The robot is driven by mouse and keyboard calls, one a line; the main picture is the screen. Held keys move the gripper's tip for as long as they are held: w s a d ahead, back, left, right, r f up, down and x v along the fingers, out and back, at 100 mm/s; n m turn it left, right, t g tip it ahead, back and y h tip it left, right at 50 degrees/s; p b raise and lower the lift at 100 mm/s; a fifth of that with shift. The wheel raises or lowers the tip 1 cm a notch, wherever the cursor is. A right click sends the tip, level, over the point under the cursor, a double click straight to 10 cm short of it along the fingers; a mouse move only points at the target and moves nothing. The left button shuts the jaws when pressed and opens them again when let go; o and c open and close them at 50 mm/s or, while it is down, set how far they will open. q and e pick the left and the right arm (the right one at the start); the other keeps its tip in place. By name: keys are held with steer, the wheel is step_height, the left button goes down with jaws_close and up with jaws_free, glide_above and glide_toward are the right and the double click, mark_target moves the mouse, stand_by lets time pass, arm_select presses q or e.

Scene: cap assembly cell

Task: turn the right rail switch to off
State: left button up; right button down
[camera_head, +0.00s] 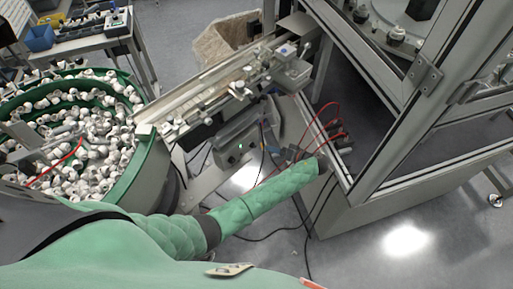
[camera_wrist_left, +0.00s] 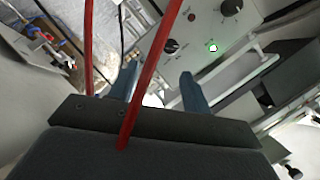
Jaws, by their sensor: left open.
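A grey control box (camera_head: 237,138) stands below the rail in the head view, with small knobs on its front. In the left wrist view the control panel (camera_wrist_left: 195,25) shows a black rotary knob (camera_wrist_left: 172,46), another dark knob (camera_wrist_left: 231,7) and a green-lit button (camera_wrist_left: 212,46). I cannot read the labels or tell which knob is the right rail switch. My left gripper (camera_wrist_left: 160,88) is open and empty, its two blue-grey fingers apart and pointing toward the panel. In the head view it is small and partly hidden among cables. My right gripper is not in view.
Red cables (camera_wrist_left: 150,65) cross in front of the left gripper. The feeder rail (camera_head: 215,88) runs above the box. A green bowl (camera_head: 135,185) of white caps stands left, and a framed machine enclosure (camera_head: 375,185) stands right. Open floor (camera_head: 405,240) lies at lower right.

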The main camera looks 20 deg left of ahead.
mark_target(255, 147)
arm_select(q)
steer(key=a+p, duration=0.1)
steer(key=a, duration=0.1)
steer(key=a+n+p, duration=0.1)
steer(key=a, duration=0.1)
steer(key=a+f+n+g+p, duration=0.1)
steer(key=a, duration=0.1)
steer(key=shift+a+y+p, duration=0.2)
steer(key=shift+y+p, duration=0.1)
steer(key=shift+p, duration=0.05)
steer(key=shift+w+a+f, duration=0.15)
steer(key=shift+a+f, duration=0.25)
steer(key=shift+a, duration=0.25)
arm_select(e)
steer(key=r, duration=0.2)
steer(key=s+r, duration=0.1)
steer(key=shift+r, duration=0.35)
arm_select(q)
steer(key=c, duration=1)
